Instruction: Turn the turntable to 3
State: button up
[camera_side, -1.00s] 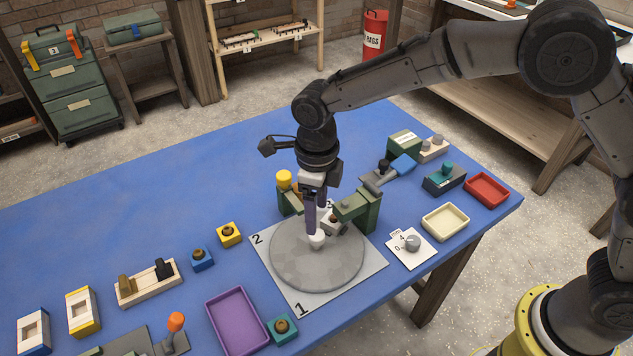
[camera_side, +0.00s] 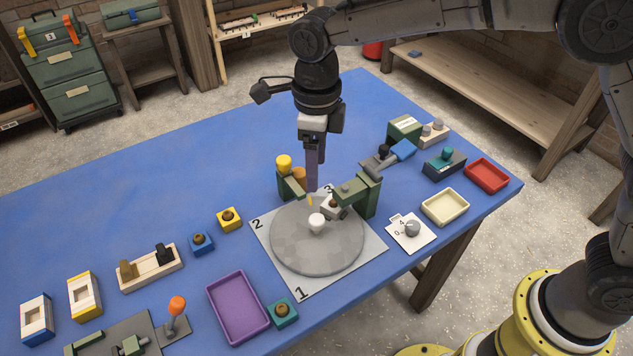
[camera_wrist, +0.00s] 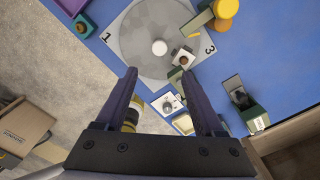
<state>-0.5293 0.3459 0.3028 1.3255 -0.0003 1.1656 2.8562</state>
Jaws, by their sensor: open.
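The turntable (camera_side: 290,250) is a round grey disc on a light square plate marked 1, 2 and 3. A white knob (camera_side: 317,220) stands near its middle; the knob also shows in the wrist view (camera_wrist: 159,47). A small yellow mark (camera_side: 310,200) sits near the disc's far edge, close to the 3 (camera_side: 329,189). In the wrist view the yellow mark (camera_wrist: 194,36) is beside the 3 (camera_wrist: 209,49), slightly off it. My gripper (camera_side: 312,187) is above the turntable, apart from the knob. In the wrist view my gripper (camera_wrist: 160,75) has its fingers wide apart with nothing between them.
A green frame (camera_side: 360,192) with a small pale block (camera_side: 331,206) reaches over the disc's far right edge. A yellow-topped post (camera_side: 284,162) stands behind. A purple tray (camera_side: 238,308), a dial plate (camera_side: 410,232) and a cream tray (camera_side: 445,207) are nearby.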

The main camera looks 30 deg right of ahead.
aim_at(317, 219)
notch_tip(317, 219, down, 14)
jog(key=n, duration=0.6)
dwell(0.4)
grip_shut()
dwell(1.3)
